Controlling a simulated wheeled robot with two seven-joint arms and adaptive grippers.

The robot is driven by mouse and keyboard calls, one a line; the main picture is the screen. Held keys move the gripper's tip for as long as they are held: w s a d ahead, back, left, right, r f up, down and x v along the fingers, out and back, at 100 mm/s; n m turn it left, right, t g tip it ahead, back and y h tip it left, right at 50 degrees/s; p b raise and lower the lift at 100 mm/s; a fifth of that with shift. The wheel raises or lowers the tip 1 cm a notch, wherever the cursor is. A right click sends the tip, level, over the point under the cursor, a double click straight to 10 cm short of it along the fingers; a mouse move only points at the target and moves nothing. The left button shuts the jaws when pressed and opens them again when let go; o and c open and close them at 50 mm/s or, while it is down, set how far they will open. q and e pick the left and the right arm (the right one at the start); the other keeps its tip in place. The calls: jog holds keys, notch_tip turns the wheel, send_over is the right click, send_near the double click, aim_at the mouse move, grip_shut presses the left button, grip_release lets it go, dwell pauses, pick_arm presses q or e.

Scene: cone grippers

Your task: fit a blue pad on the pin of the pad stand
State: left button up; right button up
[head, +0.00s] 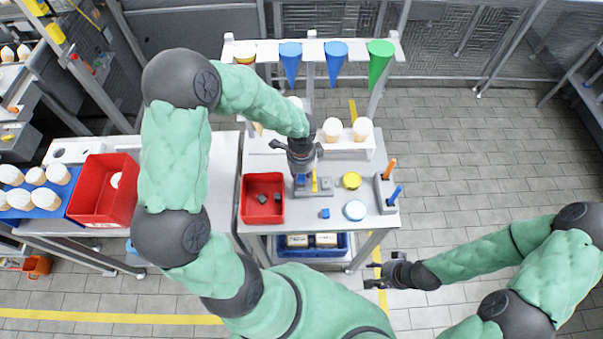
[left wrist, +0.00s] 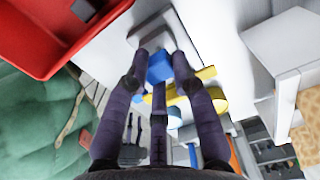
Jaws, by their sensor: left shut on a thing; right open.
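My left gripper (head: 303,172) is shut on a small blue pad (left wrist: 159,67), seen between its fingers in the left wrist view. In the head view the gripper points down over the grey pad stand (head: 326,186), whose grey base also shows just past the pad in the left wrist view (left wrist: 146,27). The fingers and pad hide the pin, so I cannot tell whether the pad touches it. Another blue pad (head: 325,214) lies on the table in front of the stand. My right gripper (head: 376,275) is open and empty, beyond the table's front right corner.
A red bin (head: 247,215) with dark grey pieces stands left of the stand. A yellow disc (head: 352,180) and a light blue disc (head: 355,210) lie to its right, beside a grey holder with orange and blue sticks (head: 390,168). A white rack (head: 347,145) stands behind.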

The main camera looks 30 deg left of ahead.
pick_arm(q)
jog(key=shift+f+b, duration=0.9)
jog(key=shift+f, duration=0.3)
dwell(1.1)
jog(key=o, duration=0.9)
jog(key=shift+o, duration=0.2)
jog(key=shift+o, duration=0.8)
jog(key=shift+r, duration=0.1)
jog(key=shift+r+p, duration=0.9)
jog(key=shift+r, duration=0.1)
jog(key=shift+r+p, duration=1.2)
jog(key=shift+r, duration=0.25)
